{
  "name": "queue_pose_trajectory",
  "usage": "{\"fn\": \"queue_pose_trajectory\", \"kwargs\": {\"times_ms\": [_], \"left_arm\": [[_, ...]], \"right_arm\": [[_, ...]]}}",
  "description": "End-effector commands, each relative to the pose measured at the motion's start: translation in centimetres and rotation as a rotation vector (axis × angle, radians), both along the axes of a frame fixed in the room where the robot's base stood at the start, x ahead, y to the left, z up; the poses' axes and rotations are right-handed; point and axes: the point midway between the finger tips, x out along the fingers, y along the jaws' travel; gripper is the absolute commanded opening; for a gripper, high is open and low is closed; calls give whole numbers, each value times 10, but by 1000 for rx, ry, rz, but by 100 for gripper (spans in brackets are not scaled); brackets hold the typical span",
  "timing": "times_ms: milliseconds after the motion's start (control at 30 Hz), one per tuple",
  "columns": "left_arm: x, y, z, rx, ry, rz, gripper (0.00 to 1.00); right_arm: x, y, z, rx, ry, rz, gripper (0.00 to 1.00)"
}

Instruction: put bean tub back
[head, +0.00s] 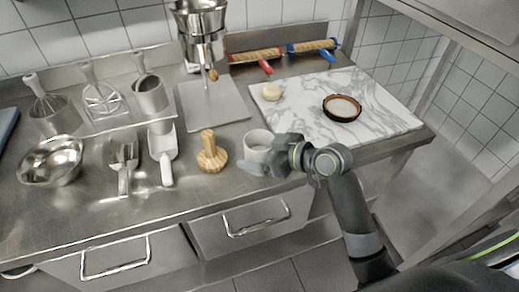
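A white round tub (257,139), which looks like the bean tub, stands upright near the front edge of the steel counter. Its contents are hard to make out. My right gripper (263,158) reaches in from the right, low at the tub, with one finger showing in front of the tub's lower side. The far finger is mostly hidden by the gripper body and the tub, so I cannot tell whether the fingers press on it. My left gripper is not in the head view.
A wooden tamper-like tool (211,156) stands just left of the tub. A white scoop (164,150) lies further left.

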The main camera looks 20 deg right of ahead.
Motion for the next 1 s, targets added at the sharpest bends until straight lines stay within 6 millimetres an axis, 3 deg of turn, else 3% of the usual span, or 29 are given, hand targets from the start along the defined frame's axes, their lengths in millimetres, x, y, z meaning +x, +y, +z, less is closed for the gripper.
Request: {"fn": "queue_pose_trajectory", "kwargs": {"times_ms": [267, 1000], "left_arm": [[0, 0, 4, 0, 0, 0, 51], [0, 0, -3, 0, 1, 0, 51]], "right_arm": [[0, -1, 5, -1, -1, -1, 89], [-70, -61, 41, -6, -1, -1, 89]]}}
